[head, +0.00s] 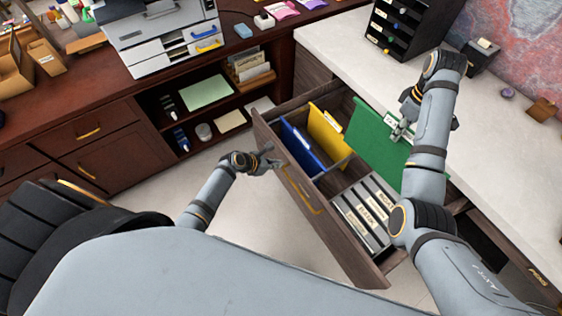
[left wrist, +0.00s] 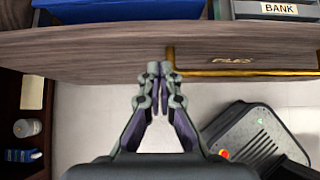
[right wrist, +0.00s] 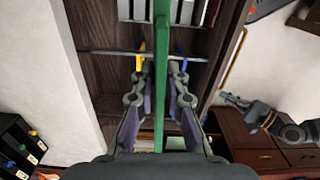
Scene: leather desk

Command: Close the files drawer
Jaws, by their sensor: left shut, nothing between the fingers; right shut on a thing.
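The files drawer (head: 345,262) is pulled open from the desk. Its wooden front also shows in the left wrist view (left wrist: 90,55), with a gold handle (left wrist: 245,72) and a "FILES" label. Inside are a blue folder (head: 300,146), a yellow folder (head: 326,130) and several grey binders (head: 362,215). My left gripper (head: 276,162) is shut and empty, just outside the drawer front; I cannot tell if it touches. My right gripper (head: 402,132) is shut on a green folder (head: 372,140), held upright over the drawer's back side. The folder appears edge-on between the fingers (right wrist: 160,72).
A white countertop (head: 335,45) carries a black organizer (head: 408,25) and a small dark box (head: 480,55). A printer (head: 160,30) stands on the brown cabinet (head: 60,95) at left.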

